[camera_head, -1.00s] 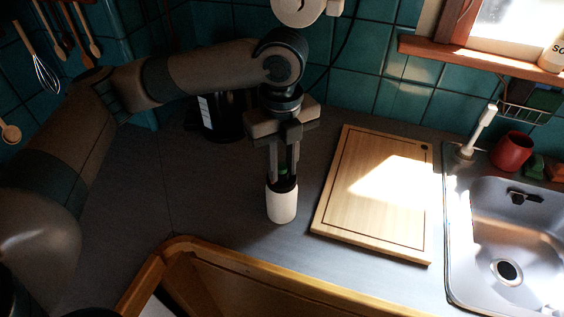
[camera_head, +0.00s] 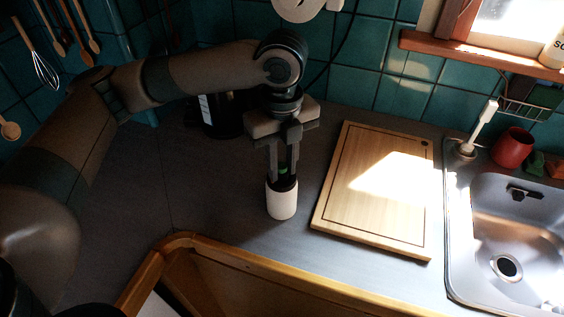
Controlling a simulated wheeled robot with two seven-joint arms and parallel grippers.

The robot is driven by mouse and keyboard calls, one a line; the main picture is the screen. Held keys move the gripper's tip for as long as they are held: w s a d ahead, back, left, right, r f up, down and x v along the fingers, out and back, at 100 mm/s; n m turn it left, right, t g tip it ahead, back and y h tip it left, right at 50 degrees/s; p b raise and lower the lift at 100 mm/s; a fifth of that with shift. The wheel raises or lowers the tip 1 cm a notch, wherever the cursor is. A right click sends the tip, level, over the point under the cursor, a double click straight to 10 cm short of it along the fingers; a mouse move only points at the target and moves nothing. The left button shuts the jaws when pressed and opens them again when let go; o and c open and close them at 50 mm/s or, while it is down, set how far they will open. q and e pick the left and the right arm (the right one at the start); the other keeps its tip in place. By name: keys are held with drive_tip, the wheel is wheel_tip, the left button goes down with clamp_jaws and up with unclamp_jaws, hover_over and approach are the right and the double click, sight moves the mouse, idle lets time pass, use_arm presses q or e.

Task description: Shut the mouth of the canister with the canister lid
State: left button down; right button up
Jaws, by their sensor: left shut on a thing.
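The white canister (camera_head: 281,203) stands upright on the dark counter, left of the cutting board. My left gripper (camera_head: 283,176) points straight down over its mouth. Its fingers are shut on the canister lid (camera_head: 283,183), which shows as a dark piece with a bit of green between the fingers. The lid is at the canister's top; I cannot tell whether it is fully seated. The fingers hide part of the lid. My right gripper is not in view.
A wooden cutting board (camera_head: 374,190) lies to the right, then a steel sink (camera_head: 504,240) with a red cup (camera_head: 512,149) behind it. A black appliance (camera_head: 222,115) stands at the back. The counter left of the canister is clear.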

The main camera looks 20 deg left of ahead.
use_arm(q)
drive_tip(key=c, duration=1.4)
unclamp_jaws()
drive_tip(key=shift+r, duration=0.5)
wheel_tip(320, 180, up, 16)
drive_tip(key=b, duration=0.2)
drive_tip(key=shift+r+b, duration=0.15)
drive_tip(key=shift+b, duration=0.2)
